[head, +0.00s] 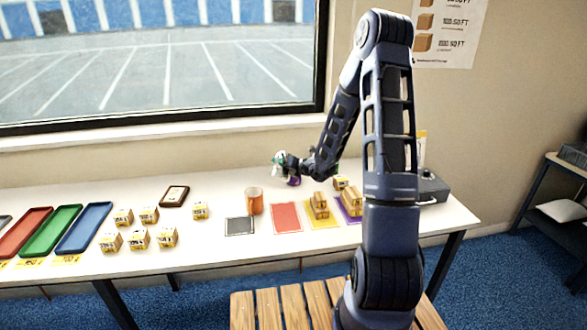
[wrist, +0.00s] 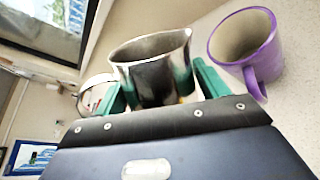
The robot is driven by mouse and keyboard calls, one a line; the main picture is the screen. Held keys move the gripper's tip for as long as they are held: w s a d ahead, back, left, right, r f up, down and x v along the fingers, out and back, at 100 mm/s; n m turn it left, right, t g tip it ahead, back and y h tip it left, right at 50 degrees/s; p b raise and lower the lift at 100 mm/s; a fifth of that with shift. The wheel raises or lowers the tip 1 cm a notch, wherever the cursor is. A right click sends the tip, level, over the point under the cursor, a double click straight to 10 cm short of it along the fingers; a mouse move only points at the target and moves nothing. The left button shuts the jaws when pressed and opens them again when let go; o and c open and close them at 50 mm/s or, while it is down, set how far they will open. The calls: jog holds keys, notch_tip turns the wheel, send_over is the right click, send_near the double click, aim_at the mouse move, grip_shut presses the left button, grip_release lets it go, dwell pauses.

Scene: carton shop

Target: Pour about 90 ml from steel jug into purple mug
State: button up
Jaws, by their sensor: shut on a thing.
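The steel jug (wrist: 148,68) is between the green fingers of my gripper (wrist: 160,88), which is shut on it. Its open rim and spout show in the wrist view, with the spout towards the purple mug. I cannot see any liquid in it. The purple mug (wrist: 270,62) stands just right of the jug in the wrist view, apart from it, and looks empty inside. In the head view my gripper (head: 282,165) is over the back of the table. The purple mug (head: 294,181) shows there only in part, behind my gripper.
An orange mug (head: 254,201) stands in front and to the left on the white table (head: 200,240). Red (head: 286,218), yellow and purple mats, some with small cartons, lie to the right. Several small cartons (head: 139,239) and coloured trays (head: 85,229) lie at left. The window wall is behind.

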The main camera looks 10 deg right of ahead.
jog(key=shift+w+d+r, duration=0.1)
jog(key=shift+d+r, duration=0.05)
jog(key=shift+r, duration=0.15)
jog(key=shift+f+m+g+y, duration=0.3)
jog(key=shift+f+m+g, duration=0.3)
jog(key=shift+m, duration=0.4)
jog(key=shift+w+m+g, duration=0.1)
jog(key=shift+m+g, duration=0.3)
jog(key=shift+m, duration=0.1)
jog(key=shift+w+d+r+m+g+p, duration=0.1)
jog(key=shift+r+m+g+p, duration=0.3)
jog(key=shift+m+p, duration=0.1)
dwell(0.6)
jog(key=shift+w+d+r+m+y+p, duration=0.35)
jog(key=shift+w+r+y+p, duration=0.1)
jog(key=shift+r, duration=0.2)
dwell(0.7)
jog(key=shift+r, duration=0.15)
